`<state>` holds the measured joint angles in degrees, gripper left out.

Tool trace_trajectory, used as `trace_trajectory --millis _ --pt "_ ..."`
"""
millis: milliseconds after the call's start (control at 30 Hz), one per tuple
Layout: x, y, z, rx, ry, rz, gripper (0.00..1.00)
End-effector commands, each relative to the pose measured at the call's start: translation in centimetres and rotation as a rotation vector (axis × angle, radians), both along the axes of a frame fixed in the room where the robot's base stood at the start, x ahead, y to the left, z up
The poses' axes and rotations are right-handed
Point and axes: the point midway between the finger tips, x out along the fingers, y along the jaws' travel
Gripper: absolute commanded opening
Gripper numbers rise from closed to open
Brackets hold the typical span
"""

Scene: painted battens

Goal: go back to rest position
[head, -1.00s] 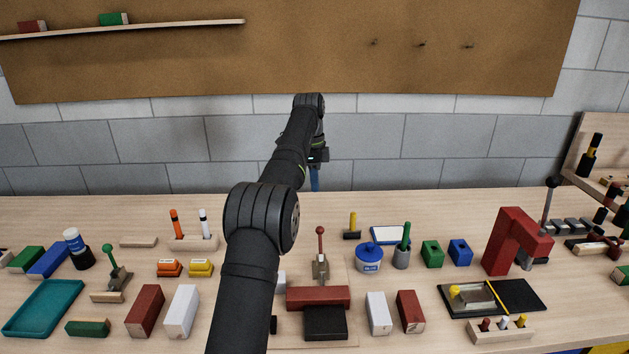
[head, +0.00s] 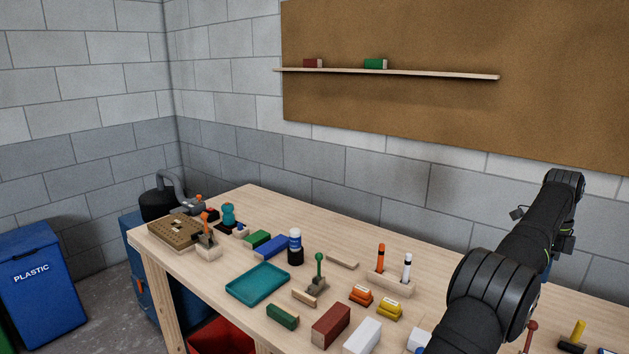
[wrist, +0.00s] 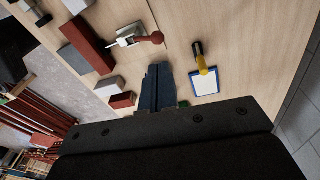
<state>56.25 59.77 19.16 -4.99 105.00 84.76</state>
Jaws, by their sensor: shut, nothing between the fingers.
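My gripper shows in the wrist view (wrist: 158,70), with its dark blue fingers together and nothing between them. It hangs above the workbench (wrist: 235,40), apart from the things below. In that view a blue-edged white pad (wrist: 205,84) and a yellow-handled hammer (wrist: 201,62) lie to the right of the fingers. A red-knobbed toggle clamp (wrist: 135,38) and a long red batten (wrist: 87,44) lie to the upper left.
In the head view a teal tray (head: 257,284), a green-knobbed clamp (head: 316,282), a pen holder (head: 390,286) and several painted blocks stand on the bench. A shelf (head: 430,74) hangs on the wall. A blue plastic bin (head: 40,285) stands at the left.

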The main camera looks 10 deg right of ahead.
Motion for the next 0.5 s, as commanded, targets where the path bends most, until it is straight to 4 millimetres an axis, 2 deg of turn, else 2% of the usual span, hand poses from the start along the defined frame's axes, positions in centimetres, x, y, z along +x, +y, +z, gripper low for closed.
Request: trace_trajectory --millis 267,500 --pt "-0.5 0.1 -4.3 0.004 0.002 0.0 0.0" --pt "-1.0 0.2 -9.1 0.004 0.002 0.0 0.0"
